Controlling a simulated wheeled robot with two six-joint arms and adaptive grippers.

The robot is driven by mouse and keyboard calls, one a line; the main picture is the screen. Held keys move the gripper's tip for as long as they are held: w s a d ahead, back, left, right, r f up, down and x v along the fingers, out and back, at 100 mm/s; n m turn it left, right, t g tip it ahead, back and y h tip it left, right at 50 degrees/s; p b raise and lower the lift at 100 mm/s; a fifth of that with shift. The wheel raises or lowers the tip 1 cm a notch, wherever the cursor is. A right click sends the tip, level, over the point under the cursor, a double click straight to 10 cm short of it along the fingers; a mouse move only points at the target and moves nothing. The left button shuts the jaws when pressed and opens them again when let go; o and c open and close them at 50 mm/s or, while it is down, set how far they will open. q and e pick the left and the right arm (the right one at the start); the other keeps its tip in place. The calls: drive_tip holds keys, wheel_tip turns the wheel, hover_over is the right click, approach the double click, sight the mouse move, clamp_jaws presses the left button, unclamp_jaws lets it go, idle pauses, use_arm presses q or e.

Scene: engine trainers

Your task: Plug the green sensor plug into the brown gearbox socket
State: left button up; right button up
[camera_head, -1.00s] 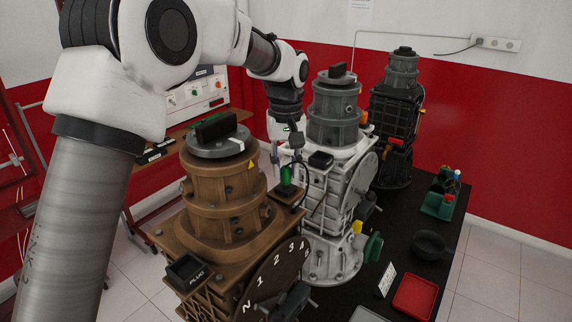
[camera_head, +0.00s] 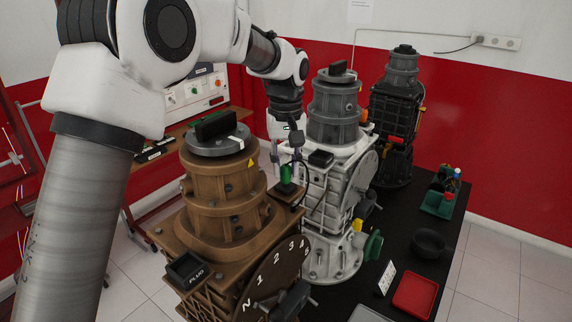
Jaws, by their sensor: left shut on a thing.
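The green sensor plug (camera_head: 286,174) is upright at the right rear corner of the brown gearbox (camera_head: 228,205). My left gripper (camera_head: 287,157) comes down from above and is shut on the plug; its fingers are small and partly hidden. The plug's lower end is at a dark socket block (camera_head: 287,191) on the gearbox's top. I cannot tell whether it is seated. A dark cable runs near the plug, on its right. My right gripper is not in view.
A white gearbox (camera_head: 331,205) stands close behind the brown one, and a dark gearbox (camera_head: 396,120) farther back. A black holder marked PLUG (camera_head: 186,269) is at the brown gearbox's front left. A red tray (camera_head: 414,296) and black bowl (camera_head: 428,243) lie on the bench at right.

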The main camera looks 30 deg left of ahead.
sight(286, 166)
use_arm(q)
drive_tip(key=shift+f, duration=0.55)
idle(0.7)
drive_tip(key=o, duration=1.1)
drive_tip(key=shift+c, duration=0.2)
drive_tip(key=shift+r, duration=0.1)
wheel_tip(286, 166, up, 12)
